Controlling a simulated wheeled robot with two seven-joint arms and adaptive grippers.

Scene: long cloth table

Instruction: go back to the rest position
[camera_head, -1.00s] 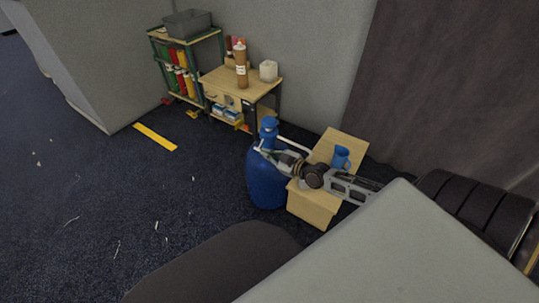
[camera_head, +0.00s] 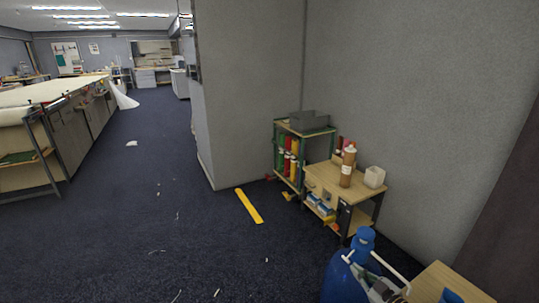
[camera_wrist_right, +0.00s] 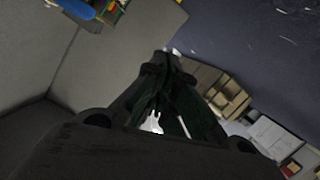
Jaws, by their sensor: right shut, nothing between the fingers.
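My right gripper (camera_head: 375,285) shows at the bottom right of the head view, in front of the blue drum (camera_head: 342,283). Only part of it is in frame, and its arm is cut off by the lower edge. In the right wrist view, its dark fingers (camera_wrist_right: 168,60) come together with nothing between them. Whether the gripper touches the drum cannot be told. My left gripper is not in view.
A wooden surface (camera_head: 437,280) with part of a blue mug (camera_head: 450,297) is beside the drum. A small wooden table (camera_head: 338,182) and a green-framed shelf (camera_head: 303,131) stand by the wall. A yellow floor strip (camera_head: 249,206) lies on open dark carpet, left of them.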

